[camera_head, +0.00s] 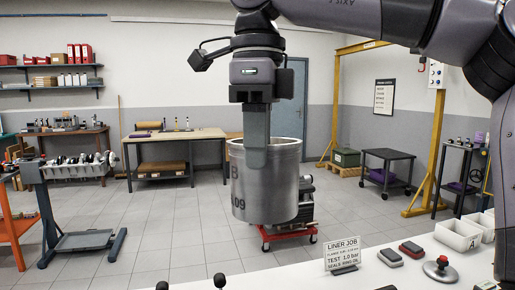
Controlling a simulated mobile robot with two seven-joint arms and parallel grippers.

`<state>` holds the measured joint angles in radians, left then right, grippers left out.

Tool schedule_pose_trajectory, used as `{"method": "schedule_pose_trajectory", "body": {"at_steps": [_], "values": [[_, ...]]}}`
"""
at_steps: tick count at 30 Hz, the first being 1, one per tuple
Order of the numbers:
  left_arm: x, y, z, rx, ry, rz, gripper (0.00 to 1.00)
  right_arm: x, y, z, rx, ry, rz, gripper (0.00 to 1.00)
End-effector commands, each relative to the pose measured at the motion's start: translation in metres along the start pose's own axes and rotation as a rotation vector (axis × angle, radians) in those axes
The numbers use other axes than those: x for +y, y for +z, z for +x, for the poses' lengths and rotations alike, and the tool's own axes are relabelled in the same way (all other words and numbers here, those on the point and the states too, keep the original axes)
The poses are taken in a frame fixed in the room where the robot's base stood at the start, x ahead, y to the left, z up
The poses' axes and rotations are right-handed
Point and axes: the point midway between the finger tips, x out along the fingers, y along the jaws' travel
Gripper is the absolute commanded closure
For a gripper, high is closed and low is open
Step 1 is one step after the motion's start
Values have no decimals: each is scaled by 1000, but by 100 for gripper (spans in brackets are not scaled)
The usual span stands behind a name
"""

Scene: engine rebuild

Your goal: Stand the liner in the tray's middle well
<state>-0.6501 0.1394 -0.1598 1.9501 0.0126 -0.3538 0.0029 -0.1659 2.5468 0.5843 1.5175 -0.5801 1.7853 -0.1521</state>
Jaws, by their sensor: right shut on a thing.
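The liner (266,188) is a grey metal cylinder, open at the top, with dark markings on its side. It hangs upright in the air in the middle of the head view. My right gripper (257,155) is shut on its rim from above. One finger shows against the near wall; the other finger is hidden. I cannot make out a tray with a middle well in this view. My left gripper is not in view.
A white bench top (300,272) spans the lower right. Two black knobs (220,281) poke up at the bottom edge. A red wheeled stand (290,234) is on the floor beyond.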

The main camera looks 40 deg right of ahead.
Motion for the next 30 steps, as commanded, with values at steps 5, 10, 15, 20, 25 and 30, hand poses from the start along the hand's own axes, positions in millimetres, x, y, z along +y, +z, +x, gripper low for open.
{"method": "schedule_pose_trajectory", "body": {"at_steps": [5, 10, 15, 20, 25, 30], "values": [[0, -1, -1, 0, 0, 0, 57, 0, 0, -10, -2, -2, -1, 100], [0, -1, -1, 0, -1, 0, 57, 0, 0, -18, -3, -3, 0, 100], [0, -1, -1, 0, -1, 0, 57, 0, 0, -26, -3, -2, 0, 100], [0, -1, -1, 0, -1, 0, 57, 0, 0, -31, -3, -2, 0, 100], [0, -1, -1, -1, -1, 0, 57, 0, 0, -31, -2, -2, 0, 100], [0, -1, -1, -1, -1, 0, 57, 1, 0, -31, -2, -1, 0, 100]]}}
